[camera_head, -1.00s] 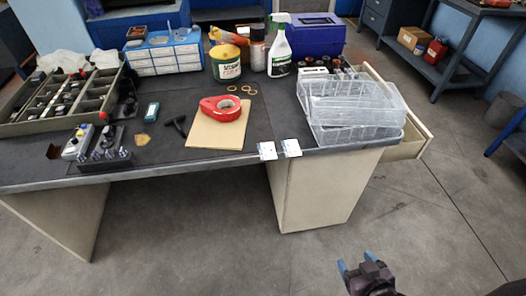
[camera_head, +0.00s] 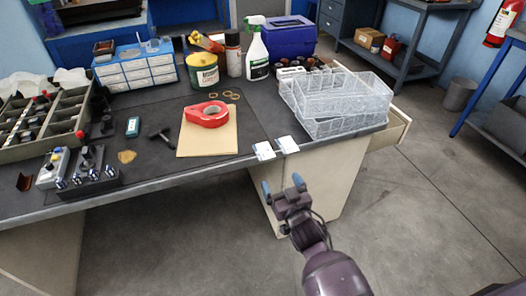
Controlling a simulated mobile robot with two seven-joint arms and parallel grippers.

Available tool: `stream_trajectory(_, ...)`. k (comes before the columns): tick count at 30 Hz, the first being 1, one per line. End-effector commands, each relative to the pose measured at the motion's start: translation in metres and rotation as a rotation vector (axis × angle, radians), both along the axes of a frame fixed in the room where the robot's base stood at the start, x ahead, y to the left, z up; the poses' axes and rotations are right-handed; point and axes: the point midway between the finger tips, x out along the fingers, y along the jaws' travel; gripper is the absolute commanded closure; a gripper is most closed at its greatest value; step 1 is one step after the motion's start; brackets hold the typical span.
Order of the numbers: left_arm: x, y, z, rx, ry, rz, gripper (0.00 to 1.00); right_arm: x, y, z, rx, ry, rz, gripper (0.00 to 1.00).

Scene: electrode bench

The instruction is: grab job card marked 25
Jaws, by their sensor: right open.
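Two small white job cards sit at the front edge of the bench: a left card (camera_head: 264,151) and a right card (camera_head: 287,145). Each overhangs the edge a little. Their print is too small to read, so I cannot tell which is marked 25. My right gripper (camera_head: 283,187) is open and empty, with blue-tipped fingers, in front of the bench. It is just below the two cards in the picture and apart from them. My left gripper is not in view.
Behind the cards, a red tape roll (camera_head: 207,114) lies on a brown pad (camera_head: 222,142). Clear plastic trays (camera_head: 345,128) are stacked on the right, above a partly open drawer (camera_head: 392,128). A black T-handled tool (camera_head: 162,137) lies left of the pad. Floor in front is clear.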

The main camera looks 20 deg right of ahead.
Motion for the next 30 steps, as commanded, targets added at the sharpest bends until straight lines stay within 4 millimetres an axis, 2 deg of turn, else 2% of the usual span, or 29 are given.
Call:
stream_trajectory(6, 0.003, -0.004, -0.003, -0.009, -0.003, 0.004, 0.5, 0.029, 0.001, -0.002, -0.002, 0.002, 0.0, 0.13)
stream_trajectory(16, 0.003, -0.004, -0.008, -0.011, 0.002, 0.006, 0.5, 0.049, 0.002, -0.001, -0.001, 0.002, 0.0, 0.13)
stream_trajectory(24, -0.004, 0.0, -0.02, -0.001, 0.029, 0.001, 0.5, 0.081, 0.004, -0.004, -0.002, 0.005, -0.001, 0.13)
stream_trajectory(30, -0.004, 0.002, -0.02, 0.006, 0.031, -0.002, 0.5, 0.093, 0.004, -0.002, -0.002, 0.003, -0.001, 0.13)
